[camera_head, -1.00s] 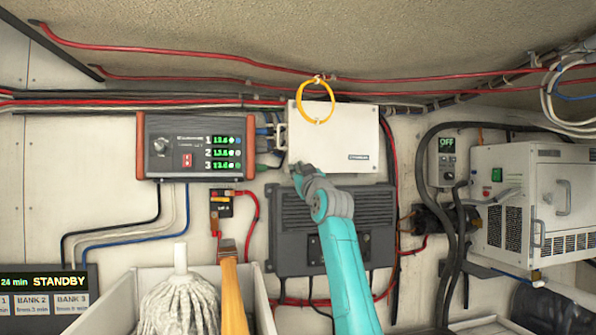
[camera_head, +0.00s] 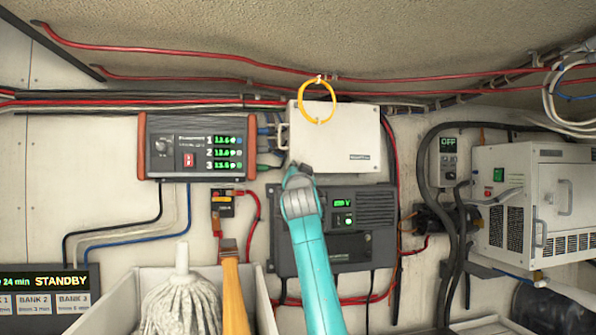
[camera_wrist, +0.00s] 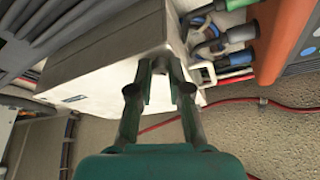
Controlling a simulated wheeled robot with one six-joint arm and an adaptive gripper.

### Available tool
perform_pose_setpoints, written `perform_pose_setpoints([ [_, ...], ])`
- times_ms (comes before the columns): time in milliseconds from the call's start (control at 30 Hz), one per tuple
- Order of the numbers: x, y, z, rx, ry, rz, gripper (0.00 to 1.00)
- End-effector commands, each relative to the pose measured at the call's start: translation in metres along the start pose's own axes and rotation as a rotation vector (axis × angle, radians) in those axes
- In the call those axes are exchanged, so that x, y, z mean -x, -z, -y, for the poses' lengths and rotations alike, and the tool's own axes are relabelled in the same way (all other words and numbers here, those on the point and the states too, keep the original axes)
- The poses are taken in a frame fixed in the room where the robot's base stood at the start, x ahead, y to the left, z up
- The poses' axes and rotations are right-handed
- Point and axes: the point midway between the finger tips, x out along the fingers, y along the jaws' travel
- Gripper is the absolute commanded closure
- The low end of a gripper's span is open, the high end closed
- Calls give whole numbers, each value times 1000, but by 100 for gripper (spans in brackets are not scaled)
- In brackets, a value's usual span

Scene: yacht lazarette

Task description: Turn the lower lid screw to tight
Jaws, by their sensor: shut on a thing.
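The white box (camera_head: 345,145) with its flat lid hangs on the wall at the middle. It fills the upper left of the wrist view (camera_wrist: 110,55). My gripper (camera_head: 296,172) is at the box's lower left corner. In the wrist view its two dark fingers (camera_wrist: 163,55) close together against the lid near that corner. The lower lid screw is not visible; the fingertips cover the spot they are shut on. I cannot tell how far the screw is turned.
A white handle (camera_head: 281,136) sticks out from the box's left side. A charger panel with green digits (camera_head: 195,147) stands close to the left, with plugged cables between. A grey finned unit (camera_head: 375,215) is below, behind my arm. A yellow ring (camera_head: 317,119) hangs over the lid's top edge.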

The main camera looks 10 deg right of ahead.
Motion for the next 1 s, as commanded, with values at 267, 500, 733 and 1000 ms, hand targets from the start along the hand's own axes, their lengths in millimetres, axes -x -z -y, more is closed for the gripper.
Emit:
perform_pose_setpoints([
  [267,0,0,2,-192,-80,2,100],
  [500,0,0,2,-292,-121,2,100],
  [733,0,0,2,-333,-138,2,100],
  [1000,0,0,2,-338,-140,2,100],
])
